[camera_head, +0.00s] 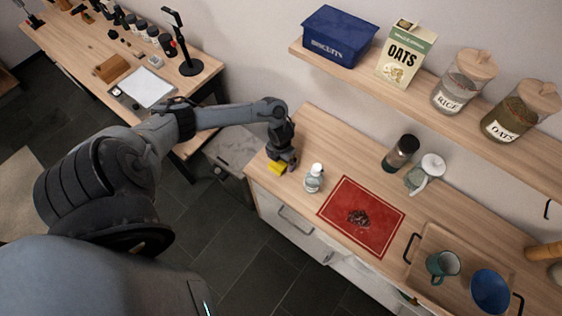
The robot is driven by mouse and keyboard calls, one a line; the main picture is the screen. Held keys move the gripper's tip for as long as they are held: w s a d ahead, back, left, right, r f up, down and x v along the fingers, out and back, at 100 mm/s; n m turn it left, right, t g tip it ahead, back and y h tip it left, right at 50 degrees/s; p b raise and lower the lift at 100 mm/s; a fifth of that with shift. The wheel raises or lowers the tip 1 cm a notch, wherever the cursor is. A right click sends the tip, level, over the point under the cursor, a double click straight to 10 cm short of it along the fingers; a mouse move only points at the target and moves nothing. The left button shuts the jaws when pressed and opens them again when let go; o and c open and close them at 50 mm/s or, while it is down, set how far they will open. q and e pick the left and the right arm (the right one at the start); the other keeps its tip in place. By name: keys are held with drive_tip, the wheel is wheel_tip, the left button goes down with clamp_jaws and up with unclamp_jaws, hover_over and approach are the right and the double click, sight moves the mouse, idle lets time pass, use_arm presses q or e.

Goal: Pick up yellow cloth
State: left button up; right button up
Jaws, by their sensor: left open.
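The yellow cloth (276,168) is a small folded piece near the left end of the wooden counter. My left gripper (282,164) points down right over it, and the cloth shows just below and to the left of the fingers. The gripper is open. I cannot tell whether the fingers touch the cloth, and part of the cloth is hidden behind the gripper. My right gripper is not in view.
A clear bottle (314,178) stands close to the right of the gripper. Beyond it are a red mat (385,238) with a dark pile, a dark jar (401,153), a glass pitcher (426,173) and a wooden tray (426,273). A shelf (400,90) with containers hangs above.

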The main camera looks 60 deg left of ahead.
use_arm(q)
drive_tip(key=shift+f, duration=0.1)
drive_tip(key=c, duration=1.1)
wheel_tip(320, 180, up, 10)
drive_tip(key=shift+r, duration=0.1)
drive_tip(key=o, duration=0.3)
drive_tip(key=shift+c, duration=1.1)
